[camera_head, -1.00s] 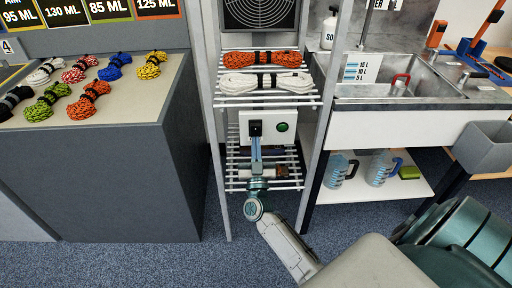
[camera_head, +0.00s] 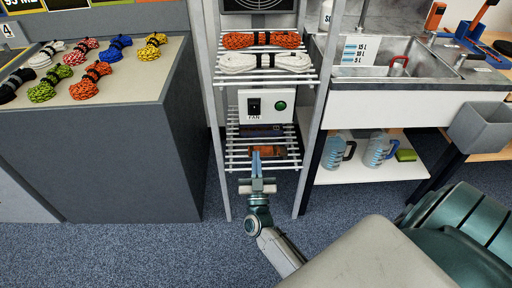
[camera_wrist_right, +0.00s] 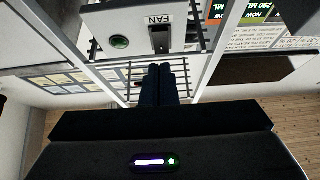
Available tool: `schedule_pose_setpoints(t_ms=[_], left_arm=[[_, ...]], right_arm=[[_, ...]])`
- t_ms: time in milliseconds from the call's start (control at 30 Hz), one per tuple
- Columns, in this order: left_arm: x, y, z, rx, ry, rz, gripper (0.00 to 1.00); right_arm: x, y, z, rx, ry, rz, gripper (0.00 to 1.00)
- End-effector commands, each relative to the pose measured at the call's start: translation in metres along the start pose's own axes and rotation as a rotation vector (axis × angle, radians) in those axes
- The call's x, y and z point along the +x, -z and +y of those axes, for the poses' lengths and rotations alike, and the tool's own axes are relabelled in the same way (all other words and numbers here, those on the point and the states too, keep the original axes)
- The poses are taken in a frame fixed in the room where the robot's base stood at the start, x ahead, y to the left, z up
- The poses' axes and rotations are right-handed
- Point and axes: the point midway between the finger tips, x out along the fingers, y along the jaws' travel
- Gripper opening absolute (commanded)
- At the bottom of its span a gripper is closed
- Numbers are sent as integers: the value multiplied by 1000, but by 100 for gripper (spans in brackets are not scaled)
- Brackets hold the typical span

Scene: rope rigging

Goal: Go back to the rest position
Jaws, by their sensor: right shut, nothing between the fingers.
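My right gripper (camera_head: 256,158) is shut and empty. It is in front of the lower wire shelf (camera_head: 240,160) of the rack, below the white fan box (camera_head: 266,106) and apart from it. In the right wrist view its closed dark fingers (camera_wrist_right: 158,78) point toward the rack, with the fan box (camera_wrist_right: 140,30) ahead. The box has a black switch (camera_head: 254,105) and a green button (camera_head: 280,105). My left gripper is not in view.
Orange (camera_head: 262,40) and white (camera_head: 264,62) rope bundles lie on the rack's upper shelf. A grey counter (camera_head: 90,150) with several ropes stands at left. A sink (camera_head: 395,65) and water jugs (camera_head: 376,150) are at right. Blue carpet (camera_head: 180,250) is open in front.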

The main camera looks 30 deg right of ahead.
Motion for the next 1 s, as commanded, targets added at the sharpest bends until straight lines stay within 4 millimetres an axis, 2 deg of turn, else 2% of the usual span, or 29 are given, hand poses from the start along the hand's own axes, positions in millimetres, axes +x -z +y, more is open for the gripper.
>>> schedule_pose_setpoints(t_ms=[200,767,867,1000], left_arm=[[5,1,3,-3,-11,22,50],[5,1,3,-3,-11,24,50],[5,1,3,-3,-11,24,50],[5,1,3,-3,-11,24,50]], right_arm=[[-15,-4,0,0,0,1,0],[-15,-3,0,1,2,0,0],[-15,-2,-4,8,36,-17,0],[-20,-1,-20,36,181,-105,0]])
